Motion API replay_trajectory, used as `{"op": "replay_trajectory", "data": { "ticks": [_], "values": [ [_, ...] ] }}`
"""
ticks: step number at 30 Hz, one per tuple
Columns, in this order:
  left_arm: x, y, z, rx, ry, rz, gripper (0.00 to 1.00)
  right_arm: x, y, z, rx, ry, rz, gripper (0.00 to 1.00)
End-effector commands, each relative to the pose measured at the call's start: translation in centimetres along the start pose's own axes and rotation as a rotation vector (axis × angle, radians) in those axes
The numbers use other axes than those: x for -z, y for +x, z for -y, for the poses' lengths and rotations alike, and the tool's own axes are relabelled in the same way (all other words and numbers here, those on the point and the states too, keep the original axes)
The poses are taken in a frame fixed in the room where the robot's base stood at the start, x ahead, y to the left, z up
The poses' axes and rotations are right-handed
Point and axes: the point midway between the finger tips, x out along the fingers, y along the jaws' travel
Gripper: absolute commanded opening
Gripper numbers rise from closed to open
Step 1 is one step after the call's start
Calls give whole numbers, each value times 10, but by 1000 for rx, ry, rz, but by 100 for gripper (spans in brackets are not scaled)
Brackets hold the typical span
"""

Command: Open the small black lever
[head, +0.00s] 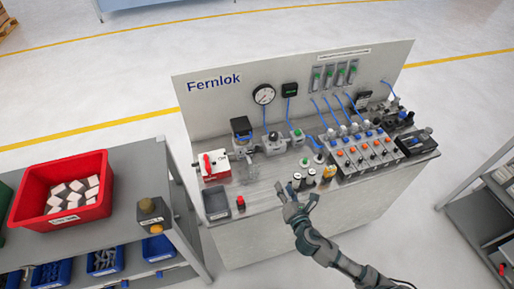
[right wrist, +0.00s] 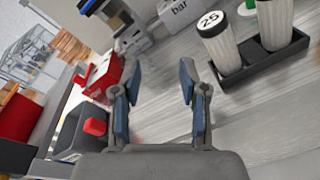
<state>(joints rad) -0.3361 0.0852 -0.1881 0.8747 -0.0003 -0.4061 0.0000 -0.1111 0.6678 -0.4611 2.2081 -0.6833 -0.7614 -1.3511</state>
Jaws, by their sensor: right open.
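The bench station (head: 330,215) carries a row of pneumatic parts in front of a panel marked Fernlok. I cannot pick out the small black lever with certainty; the parts are too small in the head view. A red and white unit (head: 213,163) stands at the station's left end and shows red in the right wrist view (right wrist: 104,75). My right gripper (head: 297,196) is over the front edge of the bench, apart from the parts. Its two blue-padded fingers (right wrist: 158,92) are spread, with only bare bench top between them. My left gripper is out of view.
White cylinders, one marked 25 (right wrist: 217,48), stand in a black holder (right wrist: 262,60) right of my fingers. A shelf with a red crate (head: 20,212) stands left.

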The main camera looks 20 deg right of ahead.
Motion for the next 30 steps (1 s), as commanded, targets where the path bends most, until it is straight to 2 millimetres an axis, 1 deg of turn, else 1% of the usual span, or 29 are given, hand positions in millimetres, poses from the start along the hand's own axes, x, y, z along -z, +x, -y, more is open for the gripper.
{"op": "replay_trajectory", "data": {
  "ticks": [1, 4, 6, 8, 11, 14, 18, 21, 27, 30],
  "values": [
    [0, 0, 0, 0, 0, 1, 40, -7, 6, -7, -55, -140, 17, 43],
    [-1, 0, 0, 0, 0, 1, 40, -14, 14, -20, -153, -401, 50, 43],
    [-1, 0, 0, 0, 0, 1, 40, -16, 16, -26, -196, -524, 68, 43],
    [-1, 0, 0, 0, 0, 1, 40, -16, 19, -29, -215, -581, 76, 43],
    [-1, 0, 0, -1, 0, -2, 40, -17, 26, -32, -223, -605, 80, 43],
    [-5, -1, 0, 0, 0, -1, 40, -18, 42, -37, -222, -601, 83, 43],
    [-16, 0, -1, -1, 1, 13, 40, -19, 73, -44, -221, -597, 82, 43],
    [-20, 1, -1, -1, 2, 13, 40, -18, 97, -49, -219, -596, 81, 43],
    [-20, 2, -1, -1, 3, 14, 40, -18, 142, -59, -220, -594, 80, 43],
    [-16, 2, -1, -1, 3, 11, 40, -18, 160, -63, -220, -595, 79, 43]
  ]
}}
